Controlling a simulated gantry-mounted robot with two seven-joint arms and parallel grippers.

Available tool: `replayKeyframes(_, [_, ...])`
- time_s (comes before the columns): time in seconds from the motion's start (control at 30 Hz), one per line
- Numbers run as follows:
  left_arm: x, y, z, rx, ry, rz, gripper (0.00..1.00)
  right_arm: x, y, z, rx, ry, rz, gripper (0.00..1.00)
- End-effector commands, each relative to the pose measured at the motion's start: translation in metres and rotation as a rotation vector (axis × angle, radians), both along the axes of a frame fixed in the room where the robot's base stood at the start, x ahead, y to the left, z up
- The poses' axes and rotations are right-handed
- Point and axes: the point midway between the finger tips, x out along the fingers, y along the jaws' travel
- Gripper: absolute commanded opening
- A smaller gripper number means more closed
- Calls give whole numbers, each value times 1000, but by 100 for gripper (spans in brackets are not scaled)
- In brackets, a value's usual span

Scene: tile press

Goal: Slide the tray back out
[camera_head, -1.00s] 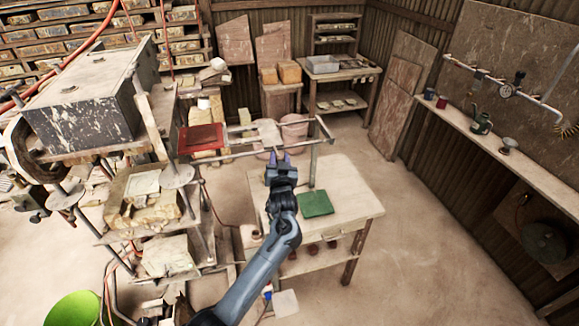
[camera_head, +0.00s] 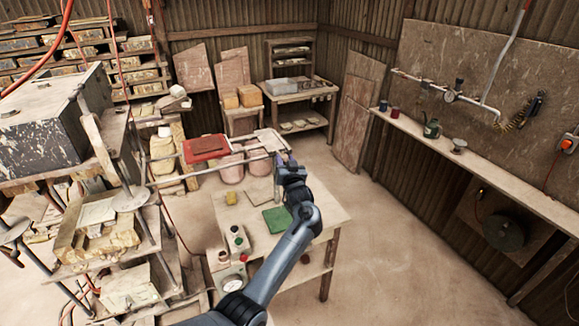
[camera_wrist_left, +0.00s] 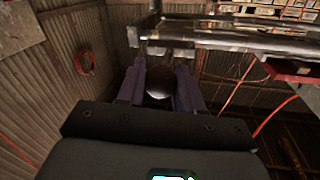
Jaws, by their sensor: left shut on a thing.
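The tray is a thin metal sliding frame (camera_head: 235,158) reaching out to the right from the press (camera_head: 45,125). A red tile (camera_head: 206,147) lies on it, well clear of the press block. A pale flat piece (camera_head: 270,139) shows near its outer end. My left gripper (camera_head: 283,157) is shut at the tray's outer end, above the table. In the left wrist view, the left gripper's fingers (camera_wrist_left: 160,75) stand just below the tray's metal bar (camera_wrist_left: 215,42), with a dark rounded part between them. The exact contact is hard to see. My right gripper is not in view.
A work table (camera_head: 325,217) stands under the tray's outer end, with a green tile (camera_head: 277,219) and a yellow block (camera_head: 231,198) on it. A control box with buttons (camera_head: 237,239) stands by its left edge. The floor right of the table is clear.

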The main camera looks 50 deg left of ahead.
Motion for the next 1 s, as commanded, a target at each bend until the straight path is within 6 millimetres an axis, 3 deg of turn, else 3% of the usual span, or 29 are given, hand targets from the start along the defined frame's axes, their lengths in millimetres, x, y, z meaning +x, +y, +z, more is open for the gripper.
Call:
replayKeyframes(0.3, [4, -2, 2, 3, -1, -11, 0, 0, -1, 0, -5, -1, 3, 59])
replayKeyframes(0.33, [4, -2, 2, 3, -1, -11, 40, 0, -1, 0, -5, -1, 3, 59])
replayKeyframes(0.47, [3, -2, 2, 2, -1, -10, 59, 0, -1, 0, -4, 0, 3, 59])
replayKeyframes(0.77, [2, -2, 0, 0, 1, -6, 59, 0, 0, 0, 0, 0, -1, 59])
replayKeyframes(1.0, [-6, -19, -2, 0, 0, -6, 59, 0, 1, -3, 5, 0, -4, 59])
